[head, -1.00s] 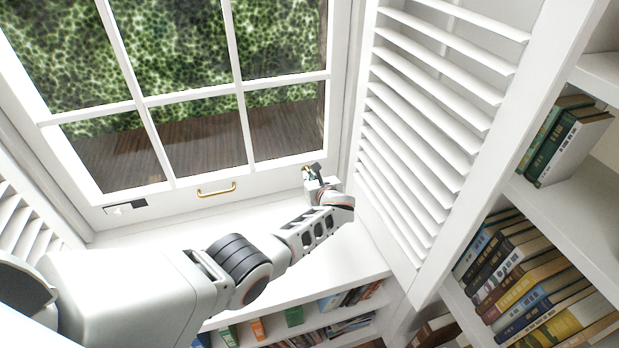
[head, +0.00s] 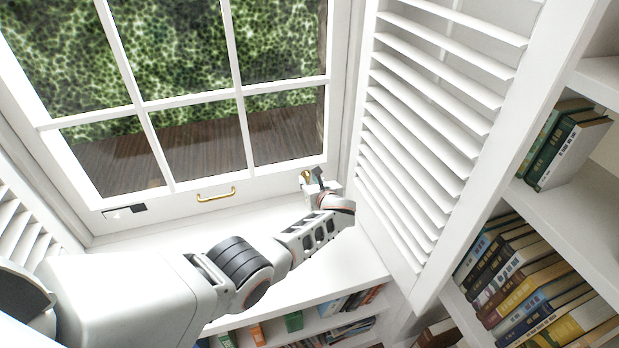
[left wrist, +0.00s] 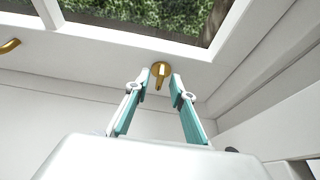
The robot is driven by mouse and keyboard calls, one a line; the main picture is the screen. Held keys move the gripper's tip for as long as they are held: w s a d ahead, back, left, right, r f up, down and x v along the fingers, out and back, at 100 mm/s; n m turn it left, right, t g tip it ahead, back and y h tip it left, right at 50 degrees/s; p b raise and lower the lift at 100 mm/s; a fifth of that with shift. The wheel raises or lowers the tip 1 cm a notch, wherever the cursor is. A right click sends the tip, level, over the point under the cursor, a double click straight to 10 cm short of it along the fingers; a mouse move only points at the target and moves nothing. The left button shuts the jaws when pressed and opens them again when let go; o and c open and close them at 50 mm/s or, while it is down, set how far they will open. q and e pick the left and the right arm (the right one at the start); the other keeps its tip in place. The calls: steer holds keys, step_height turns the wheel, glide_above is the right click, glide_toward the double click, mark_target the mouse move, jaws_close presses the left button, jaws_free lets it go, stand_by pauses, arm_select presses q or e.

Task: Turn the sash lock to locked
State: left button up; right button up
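The sash lock is a small brass piece with a round base and a short lever (left wrist: 161,76); it sits on the white bottom rail of the window. In the left wrist view the lever points down. In the head view the brass lock (head: 307,175) shows small at the right end of the rail, partly hidden by my gripper. My left gripper (left wrist: 160,73) is open, its two teal-and-white fingers spread to either side of the lever, with a visible gap on both sides. It also shows in the head view (head: 313,178). My right gripper is in neither view.
A brass pull handle (head: 216,194) is on the rail's middle, and a small black-and-white plate (head: 125,211) is at its left. A louvred shutter (head: 420,130) stands close on the right. Bookshelves (head: 560,215) are beyond it. The white sill (head: 190,235) is clear.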

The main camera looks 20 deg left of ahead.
arm_select(q)
step_height(320, 180, up, 10)
stand_by(0.7)
stand_by(0.4)
